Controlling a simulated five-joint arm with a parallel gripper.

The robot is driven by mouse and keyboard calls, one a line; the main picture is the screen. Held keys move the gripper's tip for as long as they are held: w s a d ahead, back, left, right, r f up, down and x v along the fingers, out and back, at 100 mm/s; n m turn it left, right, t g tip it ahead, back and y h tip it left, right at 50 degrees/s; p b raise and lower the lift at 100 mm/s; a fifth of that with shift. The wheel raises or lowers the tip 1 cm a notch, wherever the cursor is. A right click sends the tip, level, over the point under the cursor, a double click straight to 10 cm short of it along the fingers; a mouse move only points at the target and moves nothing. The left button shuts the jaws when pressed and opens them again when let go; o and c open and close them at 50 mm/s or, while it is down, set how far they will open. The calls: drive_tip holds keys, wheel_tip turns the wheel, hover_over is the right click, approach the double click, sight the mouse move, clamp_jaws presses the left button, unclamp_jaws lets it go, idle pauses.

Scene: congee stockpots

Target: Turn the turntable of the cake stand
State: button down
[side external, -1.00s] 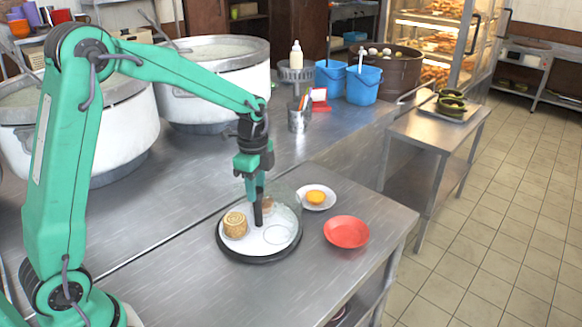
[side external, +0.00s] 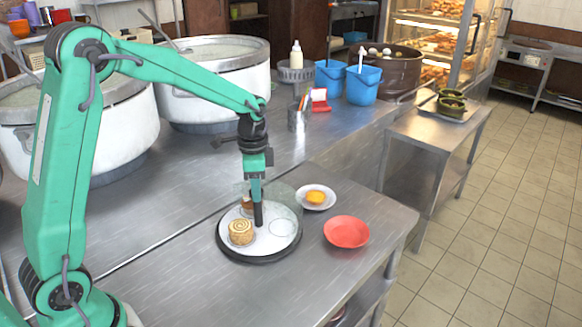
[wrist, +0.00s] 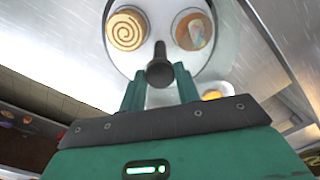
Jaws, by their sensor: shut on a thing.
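The cake stand's white turntable (side external: 262,246) sits in a dark round base (side external: 258,259) on the steel table. A swirl-topped roll cake (side external: 240,232) stands on its front left, and a second small cake (side external: 247,206) stands behind, partly hidden by my gripper. In the wrist view the roll cake (wrist: 126,29) is at left and the second cake (wrist: 193,31) at right. My gripper (side external: 257,196) points down, shut on a dark upright knob (side external: 258,214) near the turntable's middle; the knob (wrist: 160,70) also shows in the wrist view. A clear curved cover (side external: 286,202) stands at the back right.
A white plate with an orange item (side external: 316,198) and a red bowl (side external: 346,232) stand right of the stand. Large stockpots (side external: 215,85), blue buckets (side external: 364,85) and a utensil can (side external: 298,118) are behind. The table's front is clear.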

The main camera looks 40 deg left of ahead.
drive_tip(key=shift+r+n, duration=0.1)
drive_tip(key=shift+n, duration=8.4)
drive_tip(key=c, duration=1)
unclamp_jaws()
